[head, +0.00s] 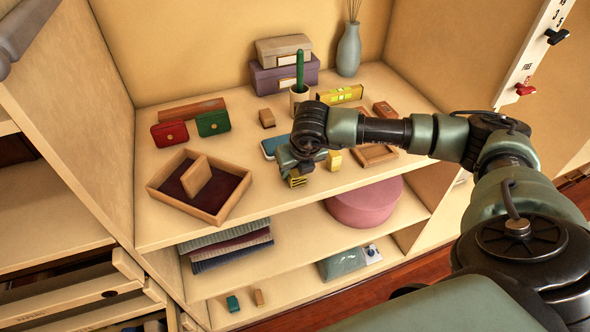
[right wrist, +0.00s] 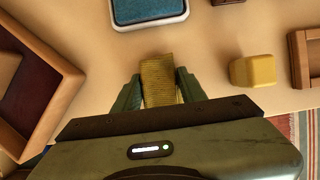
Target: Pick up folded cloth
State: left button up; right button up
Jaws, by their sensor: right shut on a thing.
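My right gripper (right wrist: 160,90) is shut on a small yellow ribbed block-like piece, the folded cloth (right wrist: 160,78), which sits between its two fingers in the right wrist view. In the head view the right gripper (head: 299,172) is over the front edge area of the upper shelf, and the yellow folded cloth (head: 297,179) shows partly below it. I cannot tell whether the cloth touches the shelf. My left gripper is not in view.
On the upper shelf (head: 165,228), a wooden tray (head: 232,203) with a divider lies left of the gripper. A blue-topped device (head: 270,146) and a yellow block (head: 334,160) are close by. Red (head: 170,133) and green (head: 213,123) cases stand farther back. Folded textiles (head: 230,247) lie below.

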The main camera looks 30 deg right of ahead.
notch_tip(320, 180, up, 20)
jog(key=b, duration=0.3)
